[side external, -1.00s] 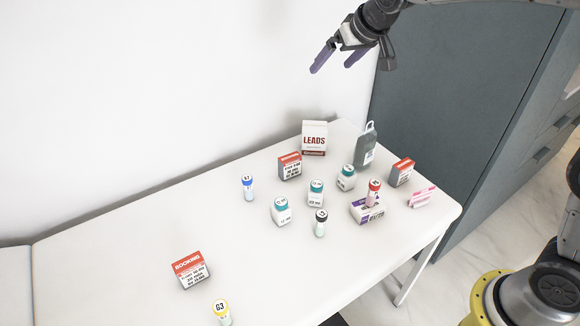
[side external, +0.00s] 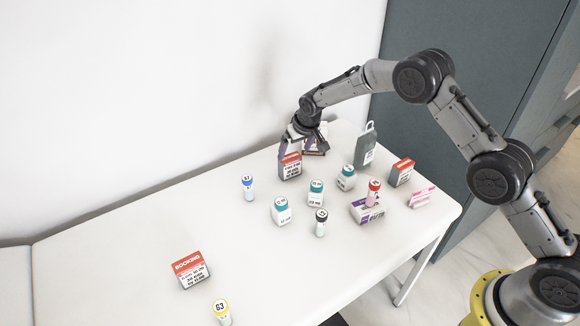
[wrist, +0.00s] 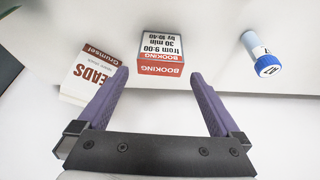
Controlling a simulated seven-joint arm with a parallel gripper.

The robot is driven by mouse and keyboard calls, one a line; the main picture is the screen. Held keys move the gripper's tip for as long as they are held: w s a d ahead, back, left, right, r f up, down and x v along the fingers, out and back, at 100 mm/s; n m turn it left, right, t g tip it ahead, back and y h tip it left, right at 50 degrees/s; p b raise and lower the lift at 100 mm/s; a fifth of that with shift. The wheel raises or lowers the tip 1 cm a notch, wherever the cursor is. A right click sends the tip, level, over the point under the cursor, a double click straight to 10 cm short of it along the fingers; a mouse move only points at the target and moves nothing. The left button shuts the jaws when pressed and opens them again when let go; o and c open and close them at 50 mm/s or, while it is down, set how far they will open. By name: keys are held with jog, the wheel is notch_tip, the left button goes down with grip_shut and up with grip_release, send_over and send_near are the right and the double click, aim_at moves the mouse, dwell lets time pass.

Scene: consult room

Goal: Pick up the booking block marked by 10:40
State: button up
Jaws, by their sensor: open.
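The booking block (side external: 290,167) is a small box with a red top and white front, near the back of the white table. In the wrist view the block (wrist: 161,48) reads "BOOKING", "from 9:00", "30 min" and "by 10:40", upside down. My gripper (side external: 303,150) is open and empty, pointing down close to the block. In the wrist view the fingertips (wrist: 160,75) are spread wider than the block, which lies just past them; I see no contact. A second booking block (side external: 190,271) stands at the front left; its small print is unreadable.
The LEADS box (side external: 316,149) is close behind my gripper, by the left finger in the wrist view (wrist: 88,76). A blue-capped vial (side external: 248,187) stands to the left. Teal-capped bottles (side external: 316,193), a grey bottle (side external: 365,146) and another red-topped box (side external: 401,172) stand right.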

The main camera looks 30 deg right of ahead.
aim_at(291, 158)
jog(key=shift+x, duration=4)
jog(key=shift+a, duration=0.1)
jog(key=c, duration=1.1)
jog(key=shift+c, duration=0.2)
jog(key=shift+r, duration=0.1)
